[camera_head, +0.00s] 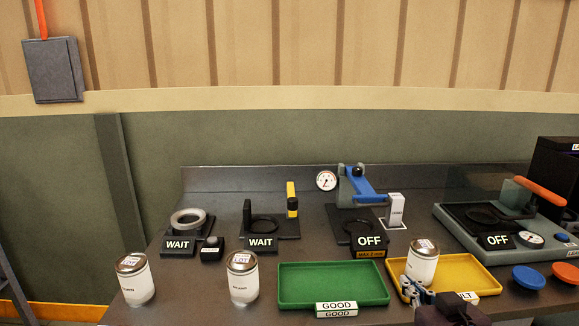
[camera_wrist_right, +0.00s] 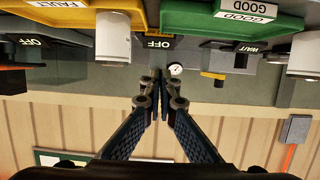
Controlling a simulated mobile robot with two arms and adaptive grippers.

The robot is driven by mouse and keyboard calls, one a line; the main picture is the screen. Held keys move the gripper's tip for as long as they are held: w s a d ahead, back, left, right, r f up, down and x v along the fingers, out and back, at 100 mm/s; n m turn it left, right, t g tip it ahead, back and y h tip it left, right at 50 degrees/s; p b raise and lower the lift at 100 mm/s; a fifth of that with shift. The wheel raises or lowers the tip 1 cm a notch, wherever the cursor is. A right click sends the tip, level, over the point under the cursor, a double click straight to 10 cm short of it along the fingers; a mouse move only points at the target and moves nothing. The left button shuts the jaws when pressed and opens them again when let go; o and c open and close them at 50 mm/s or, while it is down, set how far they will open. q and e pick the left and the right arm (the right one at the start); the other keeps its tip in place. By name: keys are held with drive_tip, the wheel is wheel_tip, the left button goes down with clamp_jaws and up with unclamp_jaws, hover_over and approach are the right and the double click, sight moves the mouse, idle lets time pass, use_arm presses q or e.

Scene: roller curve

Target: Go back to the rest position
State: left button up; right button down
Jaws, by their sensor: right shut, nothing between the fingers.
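My right gripper (camera_head: 411,290) is low at the front edge of the yellow tray (camera_head: 481,280), just below a white can (camera_head: 423,265) in the picture. In the right wrist view its two dark fingers meet at the tips (camera_wrist_right: 152,95), shut and empty. That view is upside down and shows the can (camera_wrist_right: 113,42) by the yellow tray (camera_wrist_right: 40,14), apart from the fingertips. The can stands upright in the tray's left part. The tray's FAULT label is partly hidden by my gripper in the head view. My left gripper is in neither view.
A green GOOD tray (camera_head: 333,282) is empty. Two white cans (camera_head: 135,279) (camera_head: 242,277) stand to its left. Behind are two WAIT stations (camera_head: 188,225) (camera_head: 264,226), a blue-levered OFF station (camera_head: 359,205) and an orange-handled OFF station (camera_head: 500,225). Blue and orange buttons (camera_head: 528,278) (camera_head: 567,273) are at right.

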drive_tip(key=s+a+f+g, duration=0.1)
drive_tip(key=s+f+g, duration=0.2)
drive_tip(key=s+f, duration=0.45)
drive_tip(key=s+a+f+g, duration=0.1)
drive_tip(key=s+f+g, duration=0.3)
drive_tip(key=f, duration=0.7)
drive_tip(key=s+a+f+n+g, duration=0.1)
drive_tip(key=s+f+g, duration=0.1)
drive_tip(key=s+f, duration=0.55)
drive_tip(key=s+f+g, duration=0.2)
drive_tip(key=s+f, duration=0.2)
drive_tip(key=s, duration=0.7)
wheel_tip(320, 180, down, 26)
drive_tip(key=r+g, duration=0.1)
drive_tip(key=s+d+f+g, duration=0.1)
drive_tip(key=s+d+f, duration=0.1)
drive_tip(key=s+f, duration=1.4)
drive_tip(key=shift+s+d+f+n+g, duration=0.3)
drive_tip(key=shift+s+d+f+n, duration=0.1)
drive_tip(key=shift+s, duration=0.45)
